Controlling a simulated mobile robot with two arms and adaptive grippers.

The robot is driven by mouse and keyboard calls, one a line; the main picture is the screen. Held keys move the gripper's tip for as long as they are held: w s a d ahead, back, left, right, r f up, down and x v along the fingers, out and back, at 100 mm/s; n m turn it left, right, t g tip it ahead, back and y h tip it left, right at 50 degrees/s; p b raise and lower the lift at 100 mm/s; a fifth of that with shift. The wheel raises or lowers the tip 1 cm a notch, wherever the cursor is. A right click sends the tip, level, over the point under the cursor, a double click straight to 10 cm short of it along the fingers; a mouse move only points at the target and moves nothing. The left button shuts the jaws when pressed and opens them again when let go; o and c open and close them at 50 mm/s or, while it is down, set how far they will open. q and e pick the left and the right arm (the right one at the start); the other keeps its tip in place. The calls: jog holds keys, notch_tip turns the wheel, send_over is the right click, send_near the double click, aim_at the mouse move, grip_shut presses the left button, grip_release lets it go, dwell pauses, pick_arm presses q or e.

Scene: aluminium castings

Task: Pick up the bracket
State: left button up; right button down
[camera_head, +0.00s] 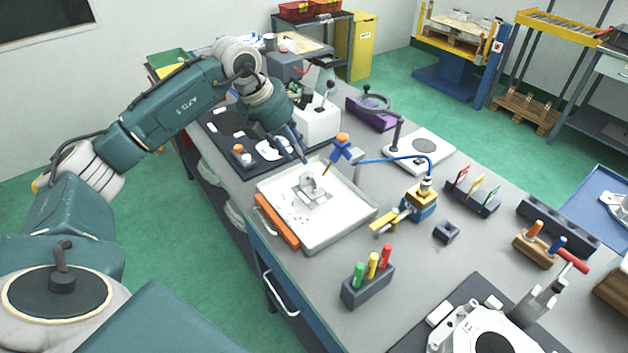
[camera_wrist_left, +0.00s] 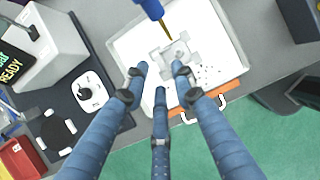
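The bracket (camera_head: 313,188) is a pale grey casting with a flat base and a raised part. It lies in a shallow white tray (camera_head: 347,226) on the bench, and it also shows in the left wrist view (camera_wrist_left: 178,50), partly behind the fingers. My left gripper (camera_head: 297,150) is above the bench by the tray's far left side. In the left wrist view its three blue fingers (camera_wrist_left: 160,77) are spread with gaps between the tips and nothing held. The fingertips look apart from the bracket. My right gripper is not in view.
A blue nozzle with an orange top (camera_head: 341,150) and a thin tip stands close above the tray's far edge. A blue hose arches right to a yellow-and-blue fixture (camera_head: 420,203). An orange handle (camera_head: 276,222) lines the tray's left side. Dark specks lie in the tray.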

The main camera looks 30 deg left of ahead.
aim_at(305, 173)
pick_arm(q)
jog(key=shift+y, duration=0.3)
jog(key=x, duration=0.1)
jog(key=p+x, duration=0.1)
jog(key=x, duration=0.1)
jog(key=a+x, duration=0.1)
jog(key=shift+d+f, duration=0.15)
jog(key=shift+f, duration=0.35)
jog(key=shift+w+d+f+p, duration=0.15)
jog(key=shift+f+p, duration=0.45)
jog(key=shift+p, duration=0.1)
jog(key=p+x, duration=0.1)
jog(key=x, duration=0.2)
jog(key=shift+w+f, duration=0.1)
jog(key=shift+f, duration=0.2)
jog(key=shift+w+f, duration=0.15)
jog(key=shift+f, duration=0.2)
jog(key=shift+r, duration=0.1)
grip_shut()
